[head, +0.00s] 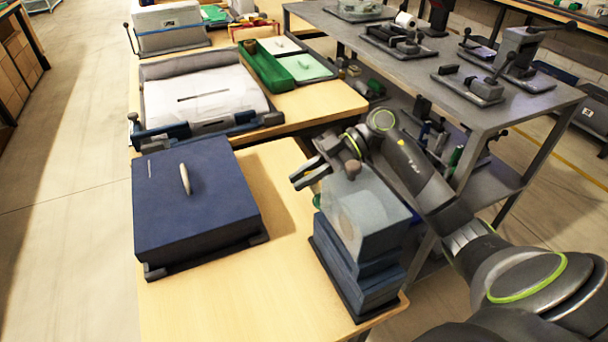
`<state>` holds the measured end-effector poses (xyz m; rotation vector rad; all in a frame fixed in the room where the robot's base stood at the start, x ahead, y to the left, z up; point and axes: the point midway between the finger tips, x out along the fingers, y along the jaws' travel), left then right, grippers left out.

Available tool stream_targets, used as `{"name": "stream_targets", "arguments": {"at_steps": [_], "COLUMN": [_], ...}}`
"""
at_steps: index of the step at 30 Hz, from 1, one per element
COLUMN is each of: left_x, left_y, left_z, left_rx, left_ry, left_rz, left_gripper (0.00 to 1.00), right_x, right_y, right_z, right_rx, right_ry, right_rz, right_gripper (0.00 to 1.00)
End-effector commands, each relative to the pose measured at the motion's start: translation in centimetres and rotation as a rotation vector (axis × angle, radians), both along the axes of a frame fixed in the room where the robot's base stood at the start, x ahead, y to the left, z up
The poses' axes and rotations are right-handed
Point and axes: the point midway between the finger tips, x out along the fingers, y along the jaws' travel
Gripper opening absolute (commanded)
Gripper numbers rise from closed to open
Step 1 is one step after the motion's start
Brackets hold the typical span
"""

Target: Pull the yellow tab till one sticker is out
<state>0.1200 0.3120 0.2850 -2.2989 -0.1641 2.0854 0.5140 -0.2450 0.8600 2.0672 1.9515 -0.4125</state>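A roll-like round shape shows faintly inside the clear part. I cannot make out a yellow tab or a sticker; the arm hides part of the unit. My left gripper is not in view.
A large dark blue box (203,222) with a pale handle stands left on the wooden table (240,312). Behind it are a white-topped press (205,95) and a green tray (265,68). A grey metal bench (520,110) with tools stands right. The table's front middle is clear.

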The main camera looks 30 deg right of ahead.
Motion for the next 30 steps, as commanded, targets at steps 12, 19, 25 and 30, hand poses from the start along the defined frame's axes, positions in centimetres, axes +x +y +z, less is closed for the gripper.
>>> {"name": "stream_targets", "arguments": {"at_steps": [12, 19, 25, 30], "left_x": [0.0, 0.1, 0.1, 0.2], "left_y": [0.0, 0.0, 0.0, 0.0], "left_z": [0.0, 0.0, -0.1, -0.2], "left_rx": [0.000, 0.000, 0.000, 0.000], "left_ry": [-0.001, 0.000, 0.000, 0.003], "left_rz": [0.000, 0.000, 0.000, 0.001], "left_gripper": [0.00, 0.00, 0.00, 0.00], "right_x": [0.0, -0.1, -0.3, -0.5], "right_y": [-0.1, -2.5, -6.8, -10.6], "right_z": [0.1, 1.0, 2.7, 4.4], "right_rx": [0.000, -0.004, -0.006, -0.004], "right_ry": [0.000, 0.000, 0.002, 0.001], "right_rz": [0.000, -0.002, -0.005, -0.005], "right_gripper": [0.29, 0.29, 0.29, 0.29]}}
